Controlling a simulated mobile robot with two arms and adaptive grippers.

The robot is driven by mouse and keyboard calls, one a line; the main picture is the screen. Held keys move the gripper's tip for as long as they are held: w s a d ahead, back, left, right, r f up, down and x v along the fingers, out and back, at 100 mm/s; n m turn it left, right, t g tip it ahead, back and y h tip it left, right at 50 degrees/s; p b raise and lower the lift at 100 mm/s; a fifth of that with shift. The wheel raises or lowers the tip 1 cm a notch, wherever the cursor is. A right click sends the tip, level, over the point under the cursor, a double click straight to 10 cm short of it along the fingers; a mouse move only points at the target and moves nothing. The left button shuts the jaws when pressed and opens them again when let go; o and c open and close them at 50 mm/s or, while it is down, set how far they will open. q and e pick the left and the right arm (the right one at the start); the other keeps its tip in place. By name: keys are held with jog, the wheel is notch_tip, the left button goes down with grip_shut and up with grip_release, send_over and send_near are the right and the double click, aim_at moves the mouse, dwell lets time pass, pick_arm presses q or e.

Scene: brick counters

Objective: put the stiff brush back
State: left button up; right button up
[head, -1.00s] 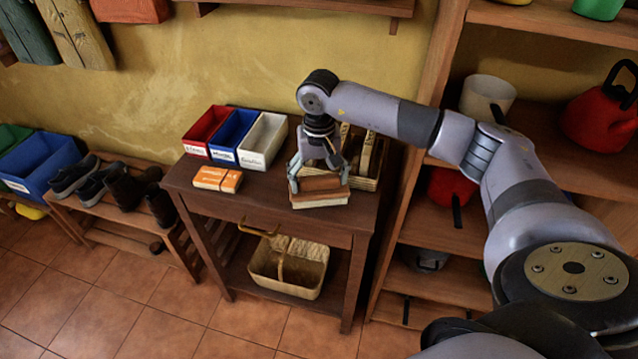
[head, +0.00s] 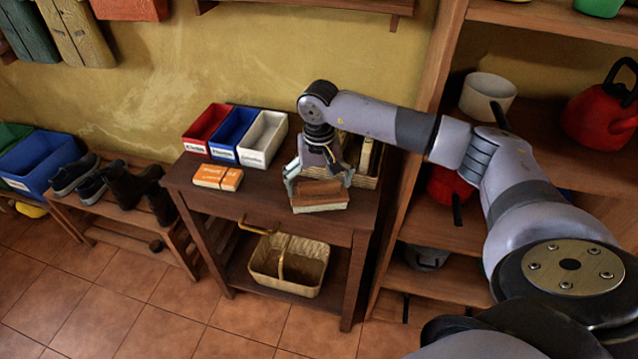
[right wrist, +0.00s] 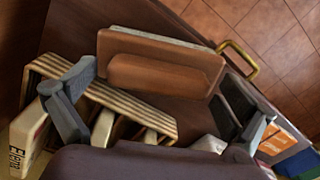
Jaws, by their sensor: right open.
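The stiff brush, a brown wooden block with a raised grip and pale bristles (head: 320,203), lies near the front edge of the dark wooden table (head: 215,200). It also shows in the right wrist view (right wrist: 160,72). My right gripper (head: 319,182) is open over the brush, with one finger toward each end. In the right wrist view the fingers (right wrist: 158,95) are spread wide, with gaps between them and the brush. My left gripper is not in view.
Red, blue and white bins (head: 262,140) and an orange-and-white box (head: 217,178) are to the left. A shelf unit (head: 425,130) stands right. A basket (head: 290,265) sits below.

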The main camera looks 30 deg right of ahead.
aim_at(319, 183)
jog(key=shift+r, duration=0.15)
notch_tip(319, 183, up, 12)
jog(key=b, duration=0.1)
jog(key=shift+b, duration=0.3)
dwell(0.4)
